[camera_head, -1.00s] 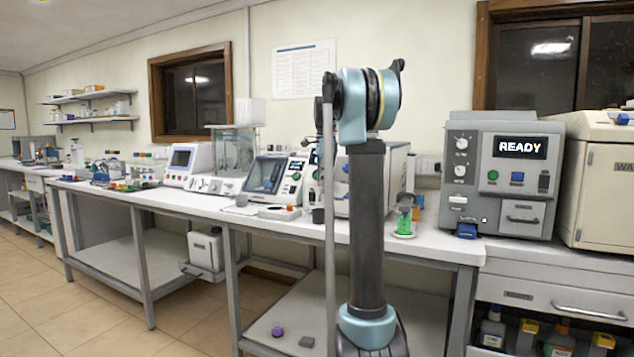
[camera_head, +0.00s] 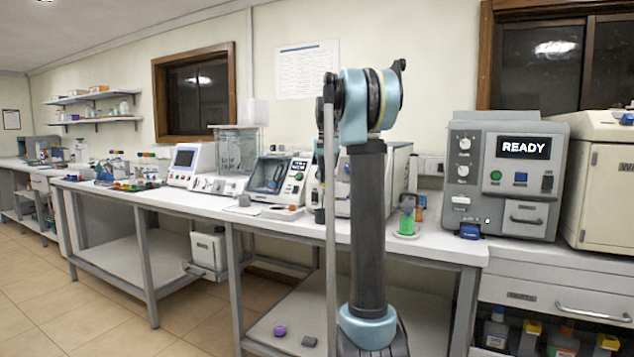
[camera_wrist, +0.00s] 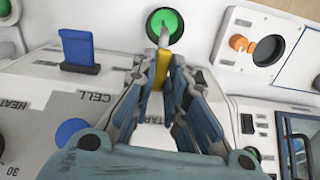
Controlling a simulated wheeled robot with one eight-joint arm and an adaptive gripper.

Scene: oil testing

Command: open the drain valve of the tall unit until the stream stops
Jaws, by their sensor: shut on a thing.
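The tall unit (camera_head: 398,172) stands on the bench, mostly hidden behind my arm in the head view. In the wrist view its white front panel fills much of the picture. My gripper (camera_wrist: 163,76) is shut on a yellow valve lever (camera_wrist: 162,66) there. A grey spout (camera_wrist: 164,36) sticks out just beyond the lever, over a round vessel of green liquid (camera_wrist: 155,22). That vessel also shows in the head view (camera_head: 407,226), on the bench right of my arm. I cannot make out whether a stream runs. My gripper is hidden in the head view.
In the wrist view a blue block (camera_wrist: 77,47) sits left of the lever, and an orange knob (camera_wrist: 238,43) lies to the right. A grey unit reading READY (camera_head: 503,175) stands to the right on the bench. Other instruments stand to the left.

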